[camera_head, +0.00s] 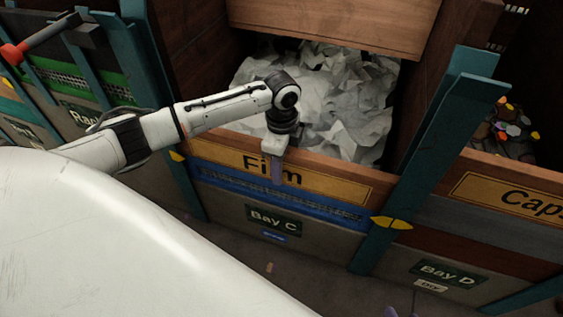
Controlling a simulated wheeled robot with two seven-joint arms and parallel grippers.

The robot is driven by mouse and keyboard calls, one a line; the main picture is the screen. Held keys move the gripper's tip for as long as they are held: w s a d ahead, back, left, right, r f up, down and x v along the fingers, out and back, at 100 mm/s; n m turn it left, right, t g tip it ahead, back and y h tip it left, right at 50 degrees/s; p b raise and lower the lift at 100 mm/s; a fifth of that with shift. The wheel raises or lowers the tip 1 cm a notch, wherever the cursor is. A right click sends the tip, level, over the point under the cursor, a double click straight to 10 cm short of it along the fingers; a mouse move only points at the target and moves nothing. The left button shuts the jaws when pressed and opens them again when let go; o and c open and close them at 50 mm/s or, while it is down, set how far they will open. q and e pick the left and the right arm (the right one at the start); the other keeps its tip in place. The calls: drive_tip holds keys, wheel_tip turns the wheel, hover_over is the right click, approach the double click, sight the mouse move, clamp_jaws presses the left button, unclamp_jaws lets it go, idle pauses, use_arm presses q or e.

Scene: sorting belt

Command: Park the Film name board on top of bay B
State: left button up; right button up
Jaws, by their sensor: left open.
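The Film name board (330,183), yellow with black letters, lies along the wooden front edge of the bay marked Bay C (274,221). My left gripper (277,170) points down at the board's middle and covers part of its lettering. It is open; one finger shows in front of the board, and the other is hidden. I cannot tell whether it touches the board. No Bay B label is readable; a bay with a partly hidden dark sign (84,116) stands to the left.
White crumpled sheets (345,95) fill the bay behind the board. A teal post (425,160) separates it from Bay D (447,273), which carries a Caps board (520,196). A red-tipped tool (35,42) lies at upper left. My white body blocks the lower left.

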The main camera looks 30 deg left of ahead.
use_arm(q)
clamp_jaws()
idle(1.3)
idle(0.6)
idle(1.0)
